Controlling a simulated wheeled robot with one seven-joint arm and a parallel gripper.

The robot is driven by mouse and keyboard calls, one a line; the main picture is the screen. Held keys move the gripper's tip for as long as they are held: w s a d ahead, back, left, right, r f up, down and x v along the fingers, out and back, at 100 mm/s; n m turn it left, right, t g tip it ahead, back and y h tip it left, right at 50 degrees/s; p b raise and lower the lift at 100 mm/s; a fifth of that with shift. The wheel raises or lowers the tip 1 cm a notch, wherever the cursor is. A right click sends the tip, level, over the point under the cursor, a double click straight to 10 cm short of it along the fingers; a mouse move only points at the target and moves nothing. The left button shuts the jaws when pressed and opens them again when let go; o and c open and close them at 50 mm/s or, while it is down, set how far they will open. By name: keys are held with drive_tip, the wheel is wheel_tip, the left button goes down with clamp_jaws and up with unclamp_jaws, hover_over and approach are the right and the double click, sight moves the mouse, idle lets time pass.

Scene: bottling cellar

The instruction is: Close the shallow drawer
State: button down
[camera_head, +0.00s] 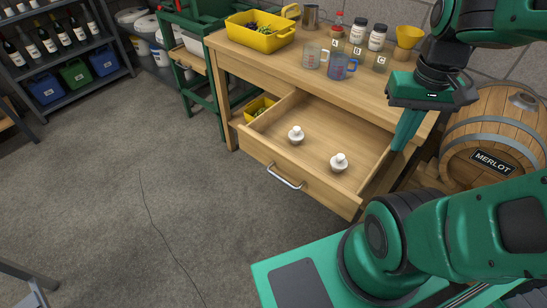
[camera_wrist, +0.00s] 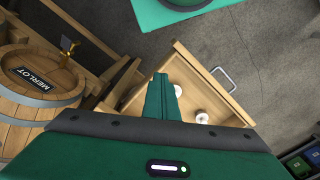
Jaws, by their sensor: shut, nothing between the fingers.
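The shallow drawer (camera_head: 318,145) is pulled well out of the wooden table's front, with a metal bar handle (camera_head: 285,177) on its front panel. Two white stoppers or knobs (camera_head: 296,134) and (camera_head: 339,162) stand on the drawer floor. My gripper (camera_head: 406,130) is shut and empty, with its green fingers pointing down near the drawer's right rear side by the table edge. In the wrist view the shut fingers (camera_wrist: 162,95) overlap the drawer (camera_wrist: 185,70), and the handle (camera_wrist: 224,79) shows beyond. I cannot tell whether the fingers touch the drawer.
The tabletop (camera_head: 280,55) holds a yellow tray (camera_head: 262,38), measuring jugs (camera_head: 341,67) and labelled jars (camera_head: 377,37). A Merlot barrel (camera_head: 495,130) stands right of the table. A wine rack (camera_head: 60,50) is at upper left. The floor before the drawer is clear except for a thin cable.

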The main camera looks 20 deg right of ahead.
drive_tip(key=w+a+f+n+h, duration=0.1)
drive_tip(key=w+a+f+n, duration=0.1)
drive_tip(key=w+a+n, duration=0.55)
drive_tip(key=w+a+f+n+h, duration=0.15)
drive_tip(key=w+a+n, duration=0.25)
drive_tip(key=w+n, duration=0.6)
drive_tip(key=n+t, duration=0.1)
drive_tip(key=n, duration=1.1)
approach(253, 148)
drive_tip(key=s+a+r, duration=0.3)
drive_tip(key=s+a, duration=0.1)
drive_tip(key=s, duration=0.1)
drive_tip(key=shift+w+d+f, duration=0.45)
drive_tip(key=shift+d+f, duration=0.45)
drive_tip(key=shift+f, duration=0.65)
drive_tip(key=shift+w+d+f, duration=0.45)
drive_tip(key=shift+d+f, duration=0.45)
drive_tip(key=shift+f, duration=0.7)
drive_tip(key=shift+w+d+f, duration=0.5)
drive_tip(key=shift+d+f, duration=0.45)
drive_tip(key=shift+f, duration=0.6)
